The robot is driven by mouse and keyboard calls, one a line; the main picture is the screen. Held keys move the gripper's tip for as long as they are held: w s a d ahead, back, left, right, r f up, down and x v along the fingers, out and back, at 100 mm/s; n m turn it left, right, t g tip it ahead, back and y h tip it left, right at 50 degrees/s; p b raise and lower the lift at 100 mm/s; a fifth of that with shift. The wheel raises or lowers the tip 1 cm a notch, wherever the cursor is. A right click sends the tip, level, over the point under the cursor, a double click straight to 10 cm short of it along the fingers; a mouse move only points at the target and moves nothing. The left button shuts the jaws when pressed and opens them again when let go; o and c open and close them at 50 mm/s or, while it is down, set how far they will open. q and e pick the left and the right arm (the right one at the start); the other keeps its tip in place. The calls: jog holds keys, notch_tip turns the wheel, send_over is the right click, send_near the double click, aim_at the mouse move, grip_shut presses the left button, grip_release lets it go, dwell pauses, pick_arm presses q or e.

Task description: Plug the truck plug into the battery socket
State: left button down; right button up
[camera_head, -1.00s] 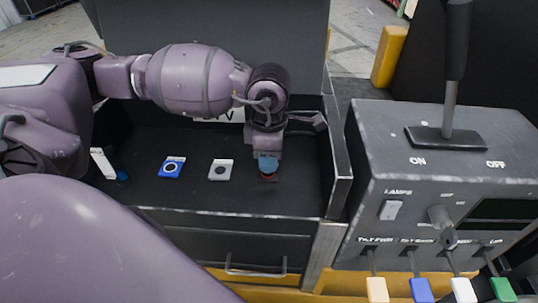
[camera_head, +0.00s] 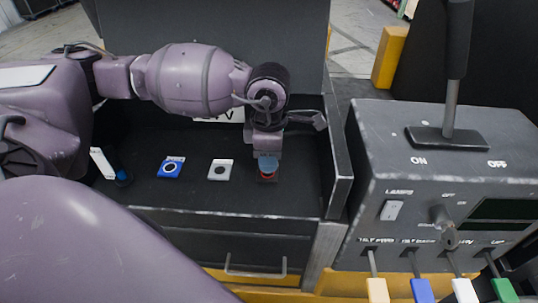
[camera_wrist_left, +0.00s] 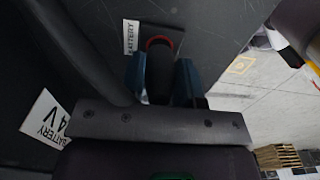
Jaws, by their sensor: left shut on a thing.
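My left gripper (camera_head: 268,160) points down inside the dark battery compartment, at its right side. Its blue fingers also show in the left wrist view (camera_wrist_left: 160,80), closed on the sides of a dark cylindrical plug (camera_wrist_left: 159,78). The battery socket (camera_wrist_left: 160,42) shows as a red ring beyond the plug, beside a white BATTERY label; its red also shows under the fingertips in the head view (camera_head: 268,175). The plug's end lines up with the ring and overlaps it in view. I cannot tell how deep it sits. The right gripper is not in view.
A blue socket plate (camera_head: 171,167) and a white one (camera_head: 220,170) lie to the left. A blue-ended dark thing (camera_head: 122,178) is farther left. The compartment's raised right wall (camera_head: 338,165) stands close to my gripper. A control box (camera_head: 440,180) with levers is at right.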

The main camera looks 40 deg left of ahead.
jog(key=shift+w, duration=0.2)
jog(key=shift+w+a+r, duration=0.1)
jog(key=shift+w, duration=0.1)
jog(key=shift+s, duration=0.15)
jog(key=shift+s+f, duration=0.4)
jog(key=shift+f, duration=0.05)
pick_arm(q)
jog(key=shift+f+b, duration=0.2)
jog(key=shift+b, duration=0.2)
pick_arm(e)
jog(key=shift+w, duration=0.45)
pick_arm(q)
jog(key=shift+f, duration=0.25)
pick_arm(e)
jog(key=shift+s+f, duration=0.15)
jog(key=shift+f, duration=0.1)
